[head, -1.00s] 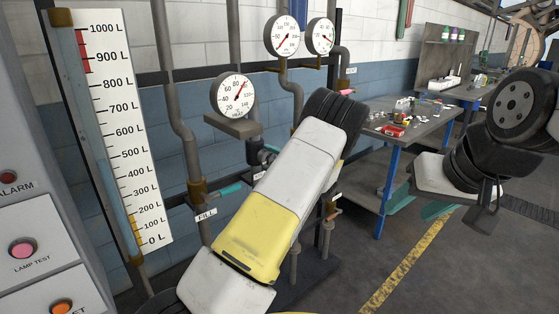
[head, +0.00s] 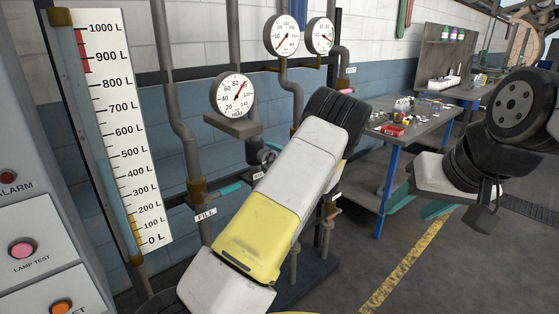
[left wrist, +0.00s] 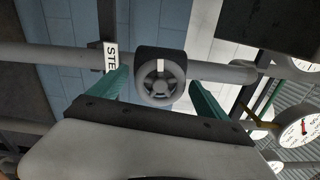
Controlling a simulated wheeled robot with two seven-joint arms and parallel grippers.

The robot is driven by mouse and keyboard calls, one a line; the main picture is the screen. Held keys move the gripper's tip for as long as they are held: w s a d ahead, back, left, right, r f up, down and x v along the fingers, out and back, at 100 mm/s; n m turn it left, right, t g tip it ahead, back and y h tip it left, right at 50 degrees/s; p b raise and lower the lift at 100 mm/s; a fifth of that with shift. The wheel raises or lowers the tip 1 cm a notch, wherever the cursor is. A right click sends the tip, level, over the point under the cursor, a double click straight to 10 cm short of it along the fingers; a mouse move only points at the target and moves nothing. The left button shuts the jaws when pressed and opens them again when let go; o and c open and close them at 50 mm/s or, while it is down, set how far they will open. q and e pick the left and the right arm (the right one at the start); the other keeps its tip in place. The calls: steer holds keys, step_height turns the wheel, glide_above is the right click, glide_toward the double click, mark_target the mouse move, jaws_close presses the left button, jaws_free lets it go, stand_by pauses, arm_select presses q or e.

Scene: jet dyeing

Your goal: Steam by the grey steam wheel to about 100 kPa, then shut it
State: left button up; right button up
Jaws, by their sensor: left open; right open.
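The grey steam wheel (left wrist: 160,82) faces me in the left wrist view, on a dark mount on a grey pipe. A partly hidden label (left wrist: 111,57) reading "STE" is beside it. My left gripper (left wrist: 160,90) is open, one teal finger on each side of the wheel; I cannot tell whether they touch it. Two upper gauges (head: 281,36) (head: 320,35) are too small to read surely. My right gripper (head: 425,208) is open and empty over the floor.
A lower round gauge (head: 233,95) and a litre scale (head: 120,130) stand left. A control panel (head: 35,235) is at far left. A workbench (head: 425,120) with small items stands right.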

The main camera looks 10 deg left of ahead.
arm_select(q)
steer(key=v, duration=0.7)
stand_by(7.3)
